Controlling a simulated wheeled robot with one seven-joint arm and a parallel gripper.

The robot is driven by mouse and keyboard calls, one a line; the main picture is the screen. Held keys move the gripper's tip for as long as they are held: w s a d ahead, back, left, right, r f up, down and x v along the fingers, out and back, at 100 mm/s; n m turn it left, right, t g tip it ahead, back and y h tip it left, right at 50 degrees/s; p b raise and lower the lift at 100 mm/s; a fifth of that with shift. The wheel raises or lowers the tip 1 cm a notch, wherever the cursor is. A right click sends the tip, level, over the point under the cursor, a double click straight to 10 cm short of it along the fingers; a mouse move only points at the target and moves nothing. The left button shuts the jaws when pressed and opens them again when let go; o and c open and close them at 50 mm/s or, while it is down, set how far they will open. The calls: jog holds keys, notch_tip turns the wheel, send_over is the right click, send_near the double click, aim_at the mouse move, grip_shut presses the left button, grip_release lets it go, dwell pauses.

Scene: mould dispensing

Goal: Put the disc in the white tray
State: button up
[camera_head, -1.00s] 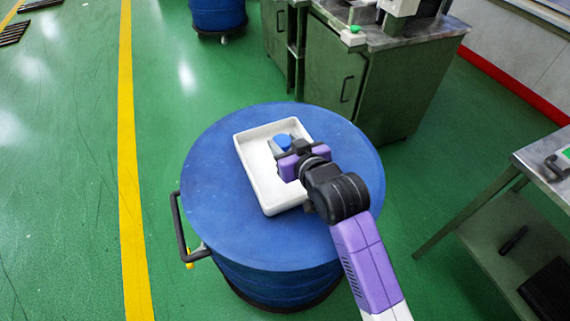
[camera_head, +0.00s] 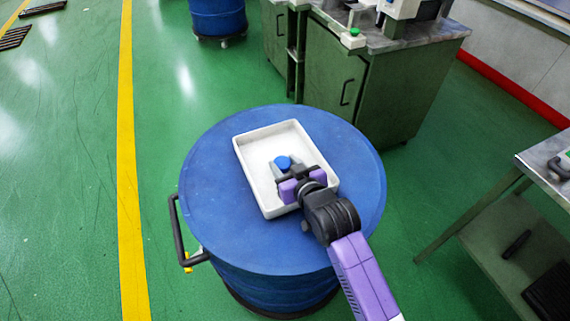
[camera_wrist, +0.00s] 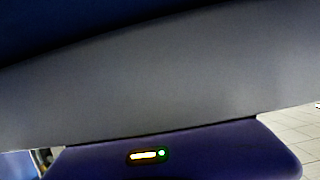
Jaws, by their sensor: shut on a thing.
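The disc (camera_head: 283,162) is blue and round. It shows at the tips of my gripper (camera_head: 281,166) in the head view, over the inside of the white tray. My gripper is shut on the disc. The white tray (camera_head: 245,178) is shallow and rectangular and lies on top of the blue drum. Whether the disc touches the tray floor cannot be told. The wrist view is filled by a close grey and dark blue surface, and the disc cannot be made out for certain there.
The blue drum (camera_head: 215,225) has a flat round top with free room around the tray, and a black handle (camera_head: 178,235) at its left. A green cabinet (camera_head: 335,85) stands behind. A metal table (camera_head: 545,165) stands at the right.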

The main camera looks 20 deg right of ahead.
jog(key=o, duration=1.4)
jog(key=shift+f, duration=0.1)
jog(key=p+v, duration=0.1)
jog(key=v, duration=1)
jog(key=shift+s+r, duration=0.2)
jog(key=shift+r, duration=0.05)
jog(key=shift+s+r, duration=0.1)
jog(key=shift+s, duration=0.15)
